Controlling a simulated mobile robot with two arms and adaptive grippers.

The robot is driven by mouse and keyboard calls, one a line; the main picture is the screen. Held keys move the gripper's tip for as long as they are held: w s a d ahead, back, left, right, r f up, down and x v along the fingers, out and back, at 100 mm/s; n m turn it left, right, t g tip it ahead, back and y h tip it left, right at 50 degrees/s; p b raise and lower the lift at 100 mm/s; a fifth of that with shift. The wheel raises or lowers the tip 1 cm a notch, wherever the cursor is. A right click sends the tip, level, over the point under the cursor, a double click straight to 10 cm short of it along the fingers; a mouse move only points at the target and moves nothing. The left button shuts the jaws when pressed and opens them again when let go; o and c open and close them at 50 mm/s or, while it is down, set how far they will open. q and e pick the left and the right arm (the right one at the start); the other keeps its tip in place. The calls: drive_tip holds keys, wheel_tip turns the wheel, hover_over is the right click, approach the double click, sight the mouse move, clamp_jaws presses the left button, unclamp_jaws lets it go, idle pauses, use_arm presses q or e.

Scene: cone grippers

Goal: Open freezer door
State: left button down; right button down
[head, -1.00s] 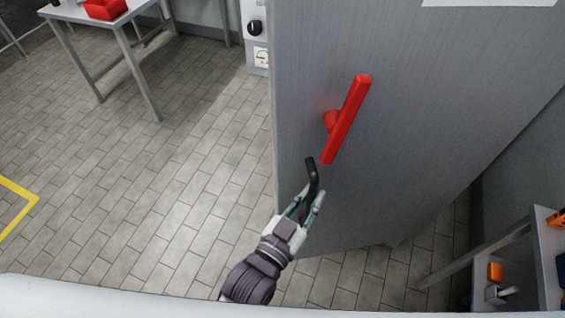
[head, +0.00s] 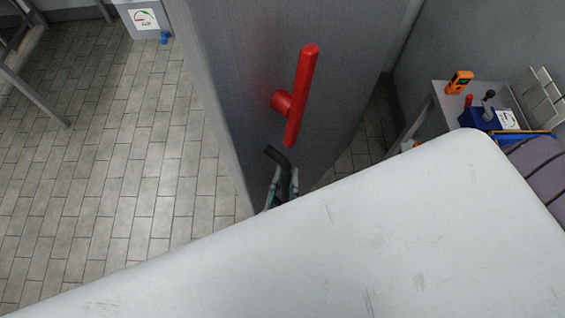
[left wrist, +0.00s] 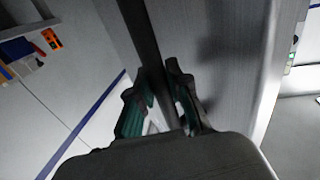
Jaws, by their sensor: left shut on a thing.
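The freezer door (head: 235,75) is a tall grey panel in the middle of the head view, seen at a steep angle. A red bar handle (head: 302,95) stands out from its face. In the left wrist view, a dark bar (left wrist: 146,45) runs between the two fingers, beside the pale door face (left wrist: 225,60). My right gripper is not in view.
Tiled floor (head: 120,170) lies clear left of the door. A table leg (head: 35,95) stands at far left, and a grey box with a dial label (head: 145,18) at the back. Right of the door, a small table (head: 450,95) holds an orange device (head: 459,82) and a blue item (head: 480,118).

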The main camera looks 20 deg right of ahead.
use_arm(q)
drive_tip(key=shift+r, duration=0.1)
drive_tip(key=c, duration=1.1)
unclamp_jaws()
drive_tip(key=shift+w+d, duration=0.1)
drive_tip(key=v, duration=1.2)
